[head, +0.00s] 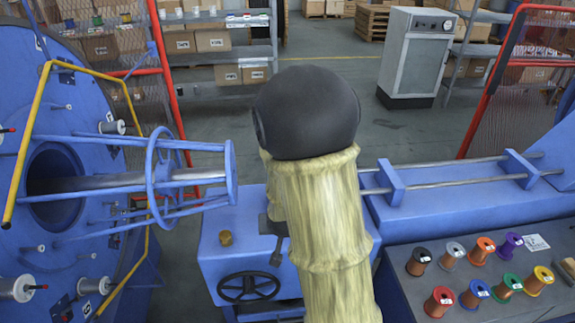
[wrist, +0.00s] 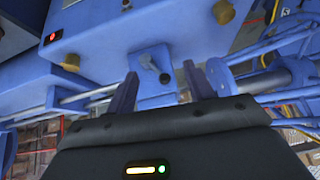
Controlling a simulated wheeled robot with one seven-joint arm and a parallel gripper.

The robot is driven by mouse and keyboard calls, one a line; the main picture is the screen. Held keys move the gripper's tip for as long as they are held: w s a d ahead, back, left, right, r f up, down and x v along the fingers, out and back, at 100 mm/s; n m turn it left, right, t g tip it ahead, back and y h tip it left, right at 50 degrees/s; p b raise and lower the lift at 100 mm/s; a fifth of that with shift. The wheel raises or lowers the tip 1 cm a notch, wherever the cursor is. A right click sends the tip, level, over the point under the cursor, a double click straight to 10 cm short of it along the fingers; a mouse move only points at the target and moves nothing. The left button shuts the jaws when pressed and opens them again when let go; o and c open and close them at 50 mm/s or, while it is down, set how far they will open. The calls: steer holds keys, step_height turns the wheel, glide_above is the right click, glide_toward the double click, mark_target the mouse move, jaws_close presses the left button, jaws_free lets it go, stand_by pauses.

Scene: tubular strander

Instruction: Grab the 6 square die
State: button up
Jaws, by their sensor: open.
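In the wrist view my gripper (wrist: 160,70) is open, with one dark finger on each side and nothing held between them. Beyond the fingertips is a blue block (wrist: 155,98) with a small dark round knob. I cannot tell whether the fingers touch it. No marking of a 6 square die is readable, so I cannot identify it for certain. A brass-coloured round piece (head: 225,238) sits on the blue machine housing in the head view. Two brass pieces show in the wrist view, one at the left (wrist: 70,62) and one at the upper right (wrist: 223,12). My arm hides part of the housing.
A cage of blue bars (head: 190,175) stands left of my arm. A black handwheel (head: 248,287) is low in front. Several coloured spools (head: 483,250) stand on the grey panel at right. Twin rods (head: 450,176) run right. Red-framed mesh guards (head: 515,85) stand behind.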

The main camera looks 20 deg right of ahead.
steer(key=w+d+r+t+h+p, duration=0.2)
steer(key=w+d+t+h+p, duration=0.1)
steer(key=w+d+t, duration=0.6)
steer(key=shift+d+r+n+t, duration=0.2)
steer(key=shift+n+t, duration=0.1)
steer(key=shift+t, duration=0.5)
steer(key=shift+w+d, duration=0.1)
steer(key=shift+w, duration=0.1)
